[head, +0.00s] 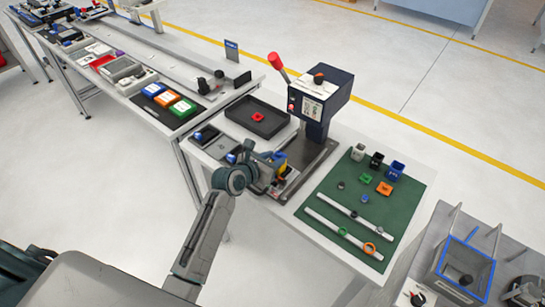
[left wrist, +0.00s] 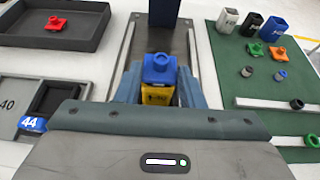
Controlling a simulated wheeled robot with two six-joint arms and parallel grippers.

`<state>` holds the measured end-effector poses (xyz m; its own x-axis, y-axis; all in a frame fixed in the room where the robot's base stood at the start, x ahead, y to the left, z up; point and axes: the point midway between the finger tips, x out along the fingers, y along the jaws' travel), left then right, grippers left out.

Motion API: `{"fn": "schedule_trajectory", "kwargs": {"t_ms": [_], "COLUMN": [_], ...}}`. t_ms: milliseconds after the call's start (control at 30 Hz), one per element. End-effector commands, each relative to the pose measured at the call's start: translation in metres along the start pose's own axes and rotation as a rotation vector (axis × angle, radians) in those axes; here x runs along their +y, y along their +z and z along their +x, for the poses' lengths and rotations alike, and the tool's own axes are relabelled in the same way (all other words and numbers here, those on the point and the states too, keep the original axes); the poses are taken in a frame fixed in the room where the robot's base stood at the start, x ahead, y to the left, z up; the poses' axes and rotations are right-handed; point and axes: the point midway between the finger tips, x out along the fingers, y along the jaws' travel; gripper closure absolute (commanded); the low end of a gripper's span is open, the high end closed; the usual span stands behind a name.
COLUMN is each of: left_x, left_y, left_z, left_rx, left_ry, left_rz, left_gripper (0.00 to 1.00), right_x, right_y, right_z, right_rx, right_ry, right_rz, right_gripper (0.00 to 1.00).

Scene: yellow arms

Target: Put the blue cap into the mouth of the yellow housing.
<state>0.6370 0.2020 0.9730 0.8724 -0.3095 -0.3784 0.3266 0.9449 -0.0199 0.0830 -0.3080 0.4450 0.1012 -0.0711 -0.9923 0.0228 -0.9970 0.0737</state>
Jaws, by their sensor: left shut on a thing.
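The blue cap (left wrist: 160,70) is between the fingertips of my left gripper (left wrist: 160,77), which is shut on it, knob side up. The yellow housing (left wrist: 158,98) shows just below the cap in the left wrist view, with a label on its near face. I cannot tell whether the cap is seated in its mouth or just above it. In the head view the yellow housing (head: 281,159) is at the press's base, partly hidden by my left gripper (head: 269,162). My right gripper is not in view.
A press (head: 322,92) with a red lever stands behind the housing. A dark tray (head: 272,126) holds a red cap (head: 258,117). A green mat (head: 335,191) at right carries boxes, caps, rings and white rails. Grey bins (left wrist: 40,105) lie left of my gripper.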

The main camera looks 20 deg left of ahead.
Motion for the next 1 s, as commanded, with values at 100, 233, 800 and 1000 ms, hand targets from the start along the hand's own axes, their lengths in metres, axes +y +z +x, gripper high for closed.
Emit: {"fn": "schedule_trajectory", "kwargs": {"t_ms": [100, 233, 800, 1000], "left_x": [-0.0001, -0.0001, 0.0001, 0.0001], "left_y": [-0.0012, -0.0012, -0.0056, -0.0055], "left_z": [0.0005, 0.0004, 0.0023, 0.0023], "left_rx": [0.0, 0.0, -0.001, -0.001], "left_ry": [0.0, 0.0, 0.0, 0.0], "left_rz": [0.0, 0.0, 0.001, 0.001], "left_gripper": [0.86, 0.86, 0.63, 0.4], "right_x": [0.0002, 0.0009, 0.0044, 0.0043], "right_y": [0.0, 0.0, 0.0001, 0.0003], "right_z": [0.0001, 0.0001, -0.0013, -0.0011], "right_rx": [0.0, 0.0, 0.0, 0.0], "right_ry": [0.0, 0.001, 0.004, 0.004], "right_rz": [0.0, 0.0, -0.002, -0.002], "right_gripper": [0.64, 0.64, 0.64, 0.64]}}
